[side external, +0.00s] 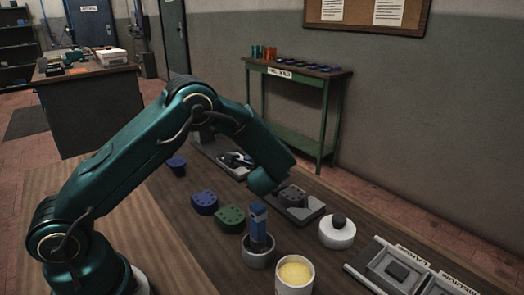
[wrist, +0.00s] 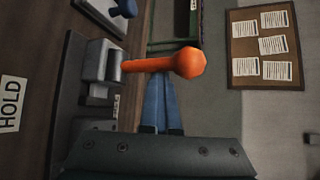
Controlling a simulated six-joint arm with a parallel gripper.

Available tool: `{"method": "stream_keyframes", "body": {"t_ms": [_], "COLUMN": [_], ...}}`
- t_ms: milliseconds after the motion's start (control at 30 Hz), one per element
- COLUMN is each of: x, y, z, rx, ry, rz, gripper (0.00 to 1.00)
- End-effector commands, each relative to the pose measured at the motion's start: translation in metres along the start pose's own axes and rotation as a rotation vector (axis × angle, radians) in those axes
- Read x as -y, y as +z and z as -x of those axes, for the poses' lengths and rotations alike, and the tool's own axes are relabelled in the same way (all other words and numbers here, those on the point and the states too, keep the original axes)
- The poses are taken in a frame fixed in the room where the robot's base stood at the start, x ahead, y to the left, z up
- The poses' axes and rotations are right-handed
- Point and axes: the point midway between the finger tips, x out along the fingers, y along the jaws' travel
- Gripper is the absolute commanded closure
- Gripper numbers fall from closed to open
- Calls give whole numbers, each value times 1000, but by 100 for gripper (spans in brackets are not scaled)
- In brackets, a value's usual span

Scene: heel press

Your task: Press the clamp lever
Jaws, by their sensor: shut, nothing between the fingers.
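The clamp lever (wrist: 145,66) is an orange bar with a rounded knob at its right end, in the wrist view. Its left end joins a grey clamp block (wrist: 103,64) on a dark base plate. My gripper (wrist: 160,82) shows as two blue fingers pressed together, with nothing between them. The fingertips end at the lever's lower edge in this view, near the middle of the bar. I cannot tell whether they touch it, or if the lever hides their tips. In the side view I cannot make out the orange lever.
A HOLD label (wrist: 10,103) and a blue-knobbed part (wrist: 122,8) lie near the clamp. In the side view, blue (side external: 204,202) and green (side external: 230,218) heel pieces, a blue-handled tool (side external: 258,222), a yellow-filled cup (side external: 295,275) and a white jar (side external: 337,234) occupy the bench.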

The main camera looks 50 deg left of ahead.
Motion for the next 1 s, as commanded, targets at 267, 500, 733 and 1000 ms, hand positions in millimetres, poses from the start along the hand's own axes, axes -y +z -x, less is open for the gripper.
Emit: {"method": "stream_keyframes", "body": {"t_ms": [267, 500, 733, 1000], "x": [-10, -16, -20, -22], "y": [10, 14, 17, 18], "z": [9, 14, 17, 17], "rx": [7, 5, 8, 9], "ry": [6, 7, 10, 12], "rz": [-2, -1, -2, -3], "gripper": [100, 100, 100, 100]}}
